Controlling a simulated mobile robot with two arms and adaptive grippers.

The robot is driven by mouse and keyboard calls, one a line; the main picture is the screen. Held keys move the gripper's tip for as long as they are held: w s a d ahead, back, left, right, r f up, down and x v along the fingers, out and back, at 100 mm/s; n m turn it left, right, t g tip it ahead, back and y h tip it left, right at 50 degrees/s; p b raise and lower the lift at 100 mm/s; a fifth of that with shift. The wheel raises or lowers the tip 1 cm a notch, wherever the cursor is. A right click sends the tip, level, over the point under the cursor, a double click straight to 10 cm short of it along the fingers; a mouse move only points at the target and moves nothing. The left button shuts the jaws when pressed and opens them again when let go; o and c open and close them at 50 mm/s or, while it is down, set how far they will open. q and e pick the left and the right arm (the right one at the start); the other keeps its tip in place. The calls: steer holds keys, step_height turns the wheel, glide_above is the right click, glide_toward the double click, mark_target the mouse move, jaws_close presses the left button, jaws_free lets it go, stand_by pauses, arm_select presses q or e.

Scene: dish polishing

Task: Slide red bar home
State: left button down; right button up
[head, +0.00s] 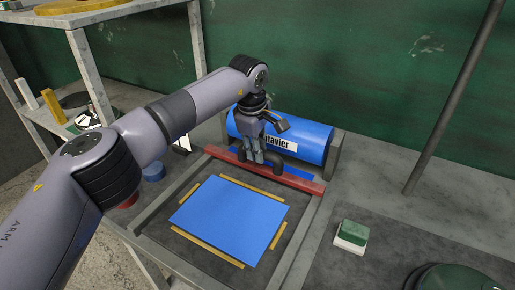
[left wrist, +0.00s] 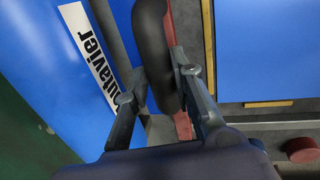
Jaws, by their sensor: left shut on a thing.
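The red bar (head: 302,183) lies across the two grey side rails, between the blue roll (head: 310,139) behind it and the flat blue sheet (head: 228,216) in front. A dark curved handle (head: 286,145) stands on the bar. My left gripper (head: 256,158) reaches down over the bar and is shut on the handle. In the left wrist view the fingers (left wrist: 160,85) lie on both sides of the dark handle (left wrist: 151,45), with part of the red bar (left wrist: 183,126) below. The fingers and arm hide part of the bar. My right gripper is not in view.
Wooden strips (head: 208,248) border the blue sheet. A green and white block (head: 351,236) sits on the bench to the right, near a dark green round object (head: 455,279). A grey pole (head: 455,100) rises at the right. A shelf (head: 85,65) stands at the left.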

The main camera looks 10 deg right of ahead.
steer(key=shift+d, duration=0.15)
arm_select(q)
steer(key=c, duration=1.4)
jaws_free()
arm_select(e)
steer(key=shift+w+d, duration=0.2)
arm_select(q)
steer(key=shift+o, duration=0.2)
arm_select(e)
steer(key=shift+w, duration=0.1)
arm_select(q)
step_height(320, 180, up, 12)
steer(key=s+a, duration=0.1)
steer(key=s, duration=0.1)
steer(key=shift+a, duration=0.2)
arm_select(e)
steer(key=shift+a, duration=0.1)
arm_select(q)
steer(key=shift+f, duration=0.15)
